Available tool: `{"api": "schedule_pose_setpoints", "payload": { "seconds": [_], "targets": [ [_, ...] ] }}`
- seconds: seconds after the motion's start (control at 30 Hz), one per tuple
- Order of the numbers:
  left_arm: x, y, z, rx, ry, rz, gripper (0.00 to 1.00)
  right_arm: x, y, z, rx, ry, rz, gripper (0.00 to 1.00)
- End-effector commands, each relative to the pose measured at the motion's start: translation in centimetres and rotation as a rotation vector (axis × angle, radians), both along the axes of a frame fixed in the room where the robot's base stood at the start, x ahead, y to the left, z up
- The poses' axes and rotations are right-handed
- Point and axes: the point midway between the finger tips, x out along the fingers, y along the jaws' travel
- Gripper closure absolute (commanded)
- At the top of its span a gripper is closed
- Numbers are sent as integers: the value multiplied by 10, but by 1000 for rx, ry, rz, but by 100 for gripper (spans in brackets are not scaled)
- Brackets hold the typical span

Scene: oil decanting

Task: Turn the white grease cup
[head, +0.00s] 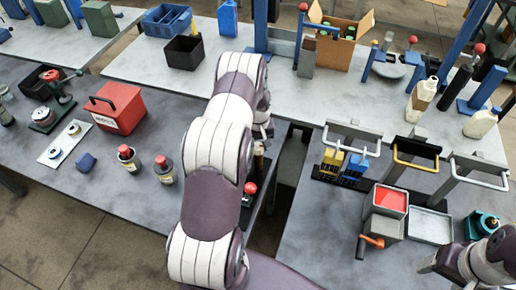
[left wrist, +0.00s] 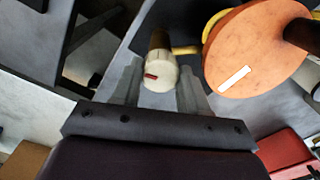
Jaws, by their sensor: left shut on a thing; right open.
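The white grease cup (left wrist: 161,76) shows in the left wrist view as a small white cylinder with a red mark on its end, on a brown stem. The two fingers of my left gripper (left wrist: 158,85) are on either side of it and shut on it. In the head view my left arm hides the cup and most of the left gripper. My right gripper (head: 428,265) is at the lower right of the head view, apart from the cup and partly visible; its jaws are open.
An orange disc (left wrist: 250,55) with a white label is close to the right of the cup. A red box (head: 117,108) and red-capped bottles (head: 128,160) stand on the left table. A red-topped container (head: 388,200) and a grey tray (head: 430,226) stand on the right table.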

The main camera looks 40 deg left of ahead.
Motion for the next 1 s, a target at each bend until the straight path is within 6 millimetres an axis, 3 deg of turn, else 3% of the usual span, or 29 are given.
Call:
{"api": "schedule_pose_setpoints", "payload": {
  "seconds": [0.4,0.93,0.97,1.0],
  "targets": [
    [-3,-2,-4,-5,9,-178,87,0,0,-17,0,0,0,31],
    [-4,-2,-4,-6,12,-201,87,0,0,-18,0,0,0,31],
    [-4,-2,-4,-6,12,-200,50,0,0,-18,0,0,0,31],
    [-4,-2,-4,-6,12,-200,37,0,0,-18,0,0,0,31]
  ]
}}
